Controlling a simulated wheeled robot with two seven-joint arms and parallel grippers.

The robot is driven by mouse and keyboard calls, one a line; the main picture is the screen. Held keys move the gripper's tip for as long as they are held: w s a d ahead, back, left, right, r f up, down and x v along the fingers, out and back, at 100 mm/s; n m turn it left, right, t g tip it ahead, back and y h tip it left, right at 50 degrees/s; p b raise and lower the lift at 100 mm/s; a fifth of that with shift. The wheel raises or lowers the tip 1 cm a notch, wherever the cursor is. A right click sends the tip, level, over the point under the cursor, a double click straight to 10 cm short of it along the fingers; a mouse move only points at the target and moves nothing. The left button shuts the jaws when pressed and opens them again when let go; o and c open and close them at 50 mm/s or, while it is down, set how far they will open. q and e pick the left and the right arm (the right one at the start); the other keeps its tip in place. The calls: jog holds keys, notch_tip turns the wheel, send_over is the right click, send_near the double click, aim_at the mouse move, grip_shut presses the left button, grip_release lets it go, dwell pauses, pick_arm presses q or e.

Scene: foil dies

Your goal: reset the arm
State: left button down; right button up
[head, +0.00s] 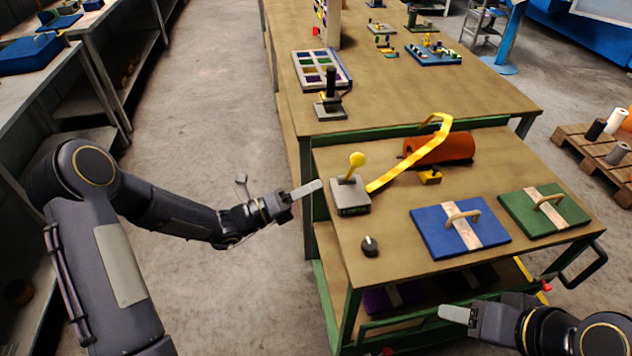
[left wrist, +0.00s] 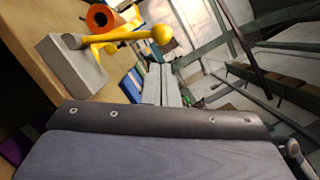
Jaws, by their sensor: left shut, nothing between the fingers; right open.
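My left gripper (head: 306,189) is shut and empty, just left of the cart top's left edge in the head view. A grey box with a yellow ball-topped lever (head: 356,162) stands on the cart top, right of that gripper and apart from it. The lever box also shows in the left wrist view (left wrist: 75,65), at upper left. My right gripper (head: 456,314) is at the lower right of the head view, by the cart's front edge; it is open, with only part of its fingers showing.
The cart top (head: 385,225) holds an orange roll (head: 440,149) with a yellow strip, a black knob (head: 370,246), a blue die plate (head: 435,232) and a green die plate (head: 525,215). A larger table (head: 430,95) stands behind. Floor is clear left of the cart.

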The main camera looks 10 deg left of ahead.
pick_arm(q)
jog(key=shift+v, duration=0.85)
pick_arm(e)
jog(key=shift+s+a, duration=0.25)
jog(key=shift+a, duration=0.2)
pick_arm(q)
jog(key=s+r+m+g+y, duration=0.2)
jog(key=s+r+m+g, duration=0.2)
jog(key=s+m, duration=0.55)
jog(key=s+r+m+g+y, duration=0.2)
jog(key=s+r+m+g, duration=0.25)
jog(key=s+m, duration=0.5)
jog(key=s+a+f+m+t+y, duration=0.3)
jog(key=s+a+m+y, duration=0.6)
jog(key=a+m, duration=0.3)
jog(key=m+t, duration=0.1)
jog(key=m, duration=0.1)
jog(key=shift+s+a+m, duration=0.15)
jog(key=shift+a+m, duration=0.25)
pick_arm(e)
jog(key=shift+c, duration=0.4)
